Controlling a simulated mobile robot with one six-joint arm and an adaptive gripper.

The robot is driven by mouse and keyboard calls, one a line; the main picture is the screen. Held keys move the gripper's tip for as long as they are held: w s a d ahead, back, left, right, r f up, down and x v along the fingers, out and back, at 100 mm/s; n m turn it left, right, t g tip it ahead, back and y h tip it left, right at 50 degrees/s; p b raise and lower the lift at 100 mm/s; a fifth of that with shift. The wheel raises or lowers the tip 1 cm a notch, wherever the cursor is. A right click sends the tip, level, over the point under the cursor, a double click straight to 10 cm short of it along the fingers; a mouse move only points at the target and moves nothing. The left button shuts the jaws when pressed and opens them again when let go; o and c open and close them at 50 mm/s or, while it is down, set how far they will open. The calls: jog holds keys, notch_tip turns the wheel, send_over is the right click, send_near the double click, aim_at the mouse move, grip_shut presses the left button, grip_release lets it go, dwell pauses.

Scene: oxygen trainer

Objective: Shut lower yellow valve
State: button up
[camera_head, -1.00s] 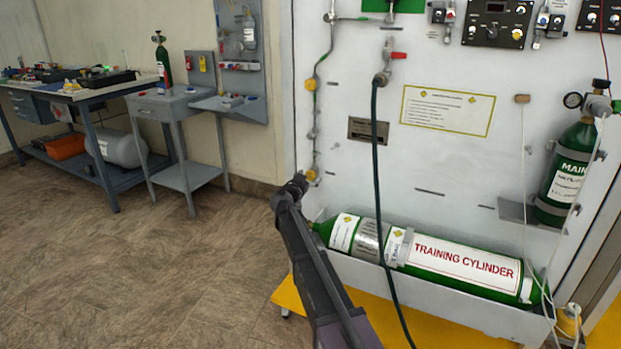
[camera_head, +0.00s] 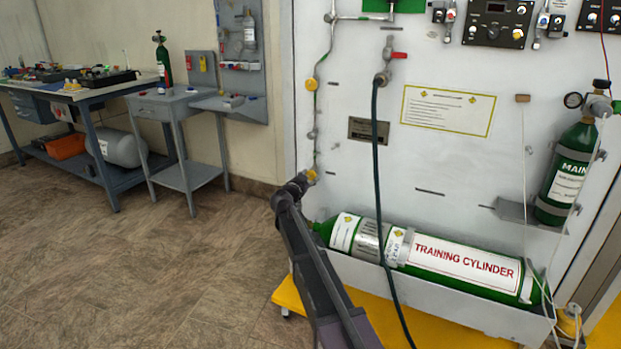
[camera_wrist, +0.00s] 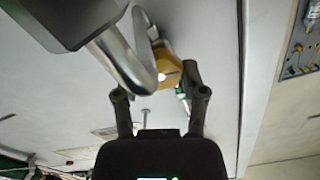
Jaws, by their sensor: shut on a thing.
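The lower yellow valve (camera_head: 312,174) sits low on the thin pipe at the left edge of the white panel. In the wrist view it is a yellow knob (camera_wrist: 166,66) beside a bent silver pipe. My gripper (camera_head: 307,178) reaches it from below, with one finger on each side in the wrist view (camera_wrist: 160,80). It is shut on the valve; the exact contact is partly hidden. The upper yellow valve (camera_head: 312,84) sits higher on the same pipe.
A green training cylinder (camera_head: 455,262) lies in a tray right of my arm. A dark hose (camera_head: 377,160) hangs in front of the panel. A grey side table (camera_head: 172,104) and a workbench (camera_head: 72,92) stand at the left. The floor between is clear.

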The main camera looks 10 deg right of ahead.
jog(key=m, duration=0.4)
jog(key=shift+s+d, duration=0.1)
jog(key=shift+d, duration=0.05)
jog(key=shift+m, duration=1.7)
jog(key=o, duration=1.1)
jog(key=shift+o, duration=0.2)
jog(key=v, duration=1.2)
